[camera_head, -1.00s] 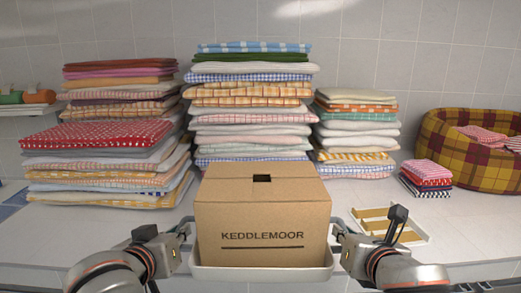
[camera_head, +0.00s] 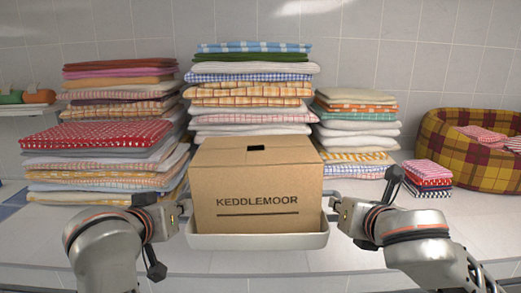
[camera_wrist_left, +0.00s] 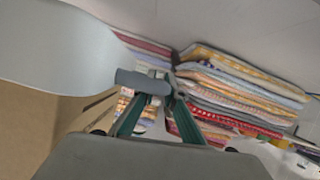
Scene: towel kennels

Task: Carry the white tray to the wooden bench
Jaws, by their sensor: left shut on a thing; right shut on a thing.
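The white tray (camera_head: 258,241) is held in front of me, roughly level, with a cardboard box (camera_head: 257,180) marked KEDDLEMOOR standing in it. My left gripper (camera_head: 186,207) is shut on the tray's left handle. My right gripper (camera_head: 333,204) is shut on its right handle. In the left wrist view, the left gripper (camera_wrist_left: 148,92) closes around a grey handle bar (camera_wrist_left: 143,82), beside the tray's pale wall (camera_wrist_left: 60,45). The wooden bench is not in view.
Tall folded-towel stacks stand behind at left (camera_head: 105,140), centre (camera_head: 250,90) and right (camera_head: 357,125). A small towel pile (camera_head: 428,175) and a plaid pet bed (camera_head: 465,160) are at right. The pale counter (camera_head: 480,225) has bare room at front right.

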